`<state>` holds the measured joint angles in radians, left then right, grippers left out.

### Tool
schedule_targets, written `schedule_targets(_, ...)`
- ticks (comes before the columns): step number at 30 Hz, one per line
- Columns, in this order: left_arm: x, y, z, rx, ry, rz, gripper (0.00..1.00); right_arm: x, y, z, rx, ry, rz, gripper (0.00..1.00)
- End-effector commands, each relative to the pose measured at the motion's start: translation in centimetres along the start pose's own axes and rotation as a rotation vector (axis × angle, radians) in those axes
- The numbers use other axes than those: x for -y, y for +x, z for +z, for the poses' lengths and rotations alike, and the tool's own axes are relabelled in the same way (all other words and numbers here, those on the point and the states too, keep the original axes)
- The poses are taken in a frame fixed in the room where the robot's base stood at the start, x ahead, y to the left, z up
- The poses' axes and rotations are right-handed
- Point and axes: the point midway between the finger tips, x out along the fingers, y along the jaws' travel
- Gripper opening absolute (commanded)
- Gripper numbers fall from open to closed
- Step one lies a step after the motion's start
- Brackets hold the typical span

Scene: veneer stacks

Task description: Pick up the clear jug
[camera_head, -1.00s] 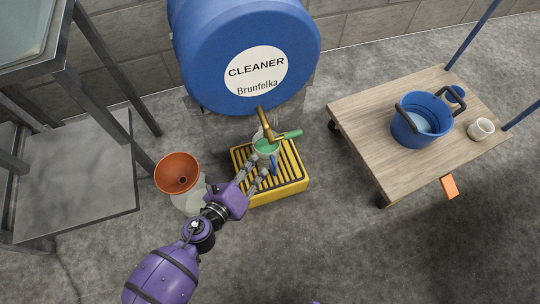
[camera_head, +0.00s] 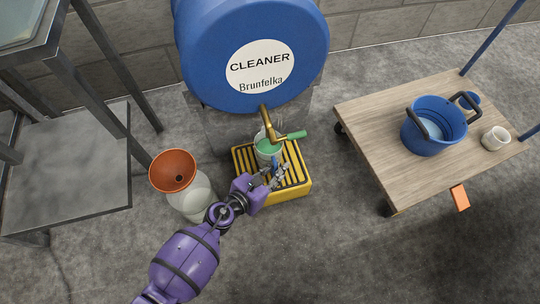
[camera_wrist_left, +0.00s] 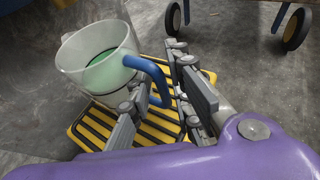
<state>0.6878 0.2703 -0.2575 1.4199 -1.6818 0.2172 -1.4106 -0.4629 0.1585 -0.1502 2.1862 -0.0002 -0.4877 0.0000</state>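The clear jug (camera_head: 264,156) stands upright on the yellow striped drip tray (camera_head: 300,188), below the brass tap (camera_head: 268,125). It holds green liquid and has a blue handle. In the left wrist view the jug (camera_wrist_left: 95,62) is at upper left, its handle (camera_wrist_left: 149,67) toward my gripper. My left gripper (camera_head: 273,174) is at the handle side; in the wrist view its fingers (camera_wrist_left: 157,72) are apart, one on each side of the handle, with a gap showing. Firm contact cannot be seen. My right gripper is not in view.
A blue barrel (camera_head: 205,60) labelled CLEANER stands behind the tray. An orange funnel (camera_head: 172,170) sits on a clear container (camera_head: 195,200) left of my arm. A wooden cart (camera_head: 375,150) at right carries a blue bucket (camera_head: 433,137) and mugs. Floor in front is clear.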

Motion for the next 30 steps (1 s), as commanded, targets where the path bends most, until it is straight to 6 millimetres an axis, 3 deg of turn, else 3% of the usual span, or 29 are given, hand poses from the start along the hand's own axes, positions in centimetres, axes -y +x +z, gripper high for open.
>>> schedule_targets(7,0.00,0.45,0.05,-0.001,0.000,0.000,0.19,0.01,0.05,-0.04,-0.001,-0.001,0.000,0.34)
schedule_targets(12,0.00,0.44,0.04,-0.001,0.000,0.000,0.00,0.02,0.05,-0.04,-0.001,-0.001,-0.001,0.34)
schedule_targets(30,-0.03,0.44,0.25,0.002,0.002,0.001,0.00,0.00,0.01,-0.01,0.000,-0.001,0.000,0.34)
